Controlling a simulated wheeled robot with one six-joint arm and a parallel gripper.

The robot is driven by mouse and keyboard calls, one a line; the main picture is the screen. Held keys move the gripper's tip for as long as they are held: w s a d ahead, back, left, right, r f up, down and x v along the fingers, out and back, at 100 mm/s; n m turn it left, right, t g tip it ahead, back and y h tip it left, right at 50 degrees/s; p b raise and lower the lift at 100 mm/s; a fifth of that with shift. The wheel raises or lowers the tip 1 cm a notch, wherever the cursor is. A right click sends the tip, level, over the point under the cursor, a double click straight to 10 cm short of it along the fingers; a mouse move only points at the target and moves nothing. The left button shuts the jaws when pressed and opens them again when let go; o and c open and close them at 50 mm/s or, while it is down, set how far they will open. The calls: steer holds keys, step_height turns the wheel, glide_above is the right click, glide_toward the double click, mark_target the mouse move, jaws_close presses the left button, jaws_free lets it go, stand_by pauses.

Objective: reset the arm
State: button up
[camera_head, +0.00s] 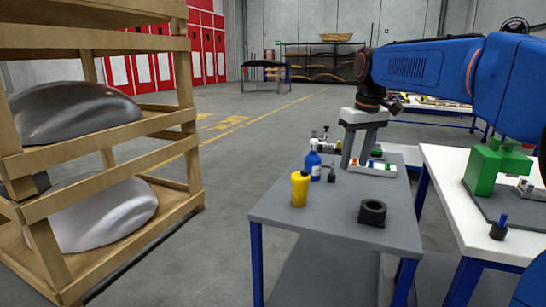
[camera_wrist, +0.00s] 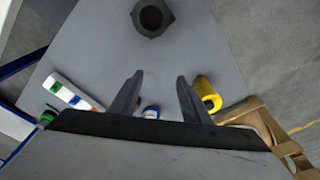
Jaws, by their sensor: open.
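My gripper (camera_head: 356,163) hangs from my blue arm over the back part of the grey table (camera_head: 335,228), pointing down. Its two fingers stand apart with nothing between the tips. In the wrist view the open fingers (camera_wrist: 160,79) reach over the grey tabletop (camera_wrist: 105,45).
A yellow bottle (camera_head: 299,190) and a blue bottle (camera_head: 313,164) stand left of my gripper. A white strip with coloured pieces (camera_head: 378,171) lies close by the fingers. A wooden rack (camera_head: 190,125) stands left; a white table (camera_head: 450,190) with a green fixture (camera_head: 485,168) stands right.

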steer(key=s+d+f+m+t, duration=0.1)
steer(key=s+d+f, duration=0.1)
steer(key=s+f, duration=0.5)
steer(key=s+d+f+m+t, duration=0.1)
steer(key=s+f, duration=0.6)
steer(key=s, duration=0.8)
steer(key=s+d+f+m+t, duration=0.1)
steer(key=s+d+f+m, duration=0.1)
steer(key=s+f, duration=0.5)
steer(key=s, duration=0.5)
steer(key=shift+d+h, duration=0.3)
steer(key=shift+d, duration=0.05)
